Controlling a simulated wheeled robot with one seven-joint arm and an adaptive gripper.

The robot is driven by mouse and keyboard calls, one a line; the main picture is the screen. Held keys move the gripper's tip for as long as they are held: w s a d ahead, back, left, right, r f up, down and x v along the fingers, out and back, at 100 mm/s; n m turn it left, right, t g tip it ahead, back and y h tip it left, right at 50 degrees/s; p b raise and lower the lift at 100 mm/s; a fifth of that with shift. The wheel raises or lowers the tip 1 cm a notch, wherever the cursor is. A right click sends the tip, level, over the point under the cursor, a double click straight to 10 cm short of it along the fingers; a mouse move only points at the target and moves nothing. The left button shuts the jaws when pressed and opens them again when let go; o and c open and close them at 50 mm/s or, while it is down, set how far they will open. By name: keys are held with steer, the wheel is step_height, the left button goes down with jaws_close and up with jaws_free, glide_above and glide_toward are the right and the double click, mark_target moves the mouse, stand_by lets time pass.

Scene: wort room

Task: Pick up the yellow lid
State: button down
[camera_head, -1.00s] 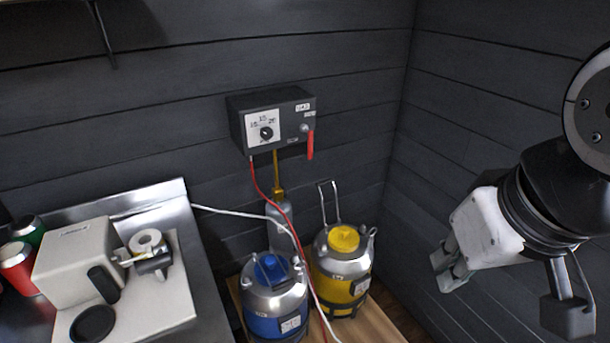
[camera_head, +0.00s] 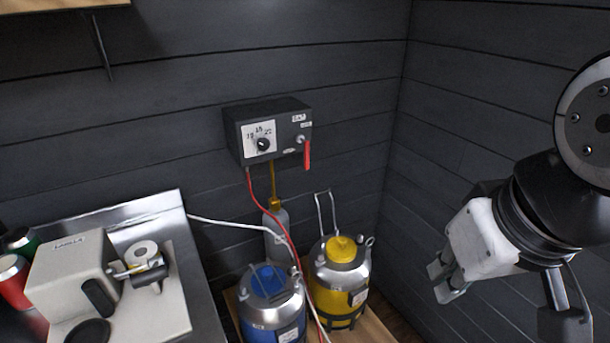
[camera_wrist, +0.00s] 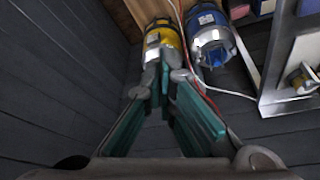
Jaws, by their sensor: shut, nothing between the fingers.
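The yellow lid (camera_head: 341,246) sits on top of the yellow and steel keg (camera_head: 338,281) by the back wall. In the wrist view the yellow keg (camera_wrist: 161,42) is at the top, beyond my fingertips; its lid is hard to make out there. My gripper (camera_head: 447,284) is in the air to the right of the keg, apart from it. In the wrist view my gripper (camera_wrist: 166,75) has its fingertips together and empty.
A blue keg (camera_head: 271,308) stands left of the yellow one on a wooden board. A red hose (camera_head: 263,212) and a white cable (camera_head: 235,222) run near the kegs. A control box (camera_head: 268,131) hangs above. A steel counter (camera_head: 200,285) with a machine (camera_head: 75,277) is at left.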

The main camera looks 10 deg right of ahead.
steer(key=c, duration=2.3)
jaws_free()
steer(key=o, duration=0.5)
steer(key=shift+w, duration=0.1)
steer(key=shift+c, duration=0.2)
steer(key=o, duration=1.8)
steer(key=w+n+b, duration=0.1)
steer(key=w, duration=0.2)
steer(key=w+n, duration=0.1)
steer(key=w, duration=0.2)
steer(key=w+g+b, duration=0.1)
steer(key=w, duration=0.2)
steer(key=shift+d+f+n+h+b, duration=0.1)
steer(key=shift+f+n+h+b, duration=0.2)
steer(key=shift+f+n, duration=0.1)
steer(key=shift+o, duration=0.2)
steer(key=n+g+b, duration=0.3)
steer(key=n+b, duration=0.5)
steer(key=n, duration=0.3)
glide_above(342, 239)
step_height(342, 239, down, 23)
steer(key=f, duration=0.7)
steer(key=shift+w+f+b, duration=0.2)
steer(key=shift+f+b, duration=0.05)
steer(key=shift+b, duration=0.05)
steer(key=shift+s+f+b, duration=0.15)
steer(key=shift+f+b, duration=0.2)
steer(key=shift+f, duration=2.4)
